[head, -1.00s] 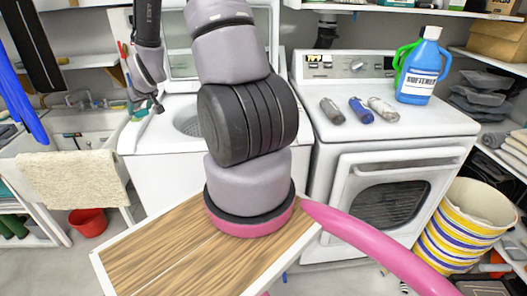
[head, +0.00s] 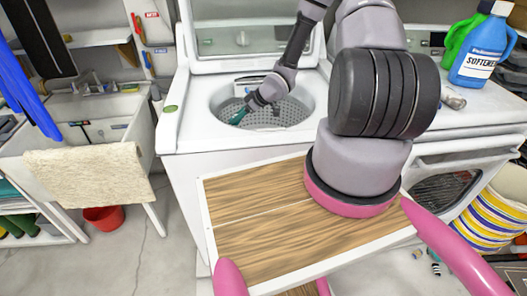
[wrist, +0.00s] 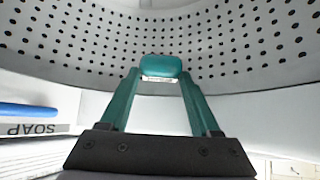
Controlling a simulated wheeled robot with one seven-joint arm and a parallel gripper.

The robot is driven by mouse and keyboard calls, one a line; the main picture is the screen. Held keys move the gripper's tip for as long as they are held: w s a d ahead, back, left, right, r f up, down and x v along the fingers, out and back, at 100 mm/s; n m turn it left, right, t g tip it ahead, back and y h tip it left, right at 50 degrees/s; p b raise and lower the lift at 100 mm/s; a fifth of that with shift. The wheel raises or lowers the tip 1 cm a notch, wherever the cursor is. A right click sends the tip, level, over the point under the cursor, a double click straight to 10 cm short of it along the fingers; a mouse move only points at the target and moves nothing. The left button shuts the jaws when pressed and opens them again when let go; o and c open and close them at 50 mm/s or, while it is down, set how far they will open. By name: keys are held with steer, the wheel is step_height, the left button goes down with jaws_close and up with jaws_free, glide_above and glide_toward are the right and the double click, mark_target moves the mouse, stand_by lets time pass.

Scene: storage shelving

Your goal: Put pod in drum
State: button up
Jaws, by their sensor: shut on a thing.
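The pod (wrist: 160,66) is a small, rounded teal block between my fingertips in the wrist view. My gripper (head: 238,117) has teal fingers and is inside the washer's round opening in the head view. My gripper (wrist: 160,75) is shut on the pod in the wrist view. The drum (head: 270,118) is a perforated metal bowl in the open white washer. Its dotted wall (wrist: 240,40) fills the upper part of the wrist view, beyond the pod. The pod cannot be told apart from the fingers in the head view.
The washer's lid (head: 250,40) stands open behind the drum. A blue softener bottle (head: 482,55) and a grey item (head: 453,98) are on the dryer at right. A sink (head: 90,125) with a beige towel (head: 90,172) stands at left. My arm hides part of the dryer.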

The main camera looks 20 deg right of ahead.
steer(key=shift+n, duration=0.3)
steer(key=shift+s+a+f, duration=0.1)
steer(key=shift+a+f, duration=0.05)
steer(key=shift+f, duration=1.7)
steer(key=shift+s+a+f, duration=0.1)
steer(key=shift+f, duration=1.8)
steer(key=shift+s+a+f, duration=0.1)
steer(key=shift+a+f, duration=0.05)
steer(key=shift+f, duration=1.7)
steer(key=shift+f, duration=0.1)
steer(key=shift+f, duration=0.4)
steer(key=shift+f, duration=0.1)
steer(key=o, duration=1.4)
steer(key=shift+o, duration=0.2)
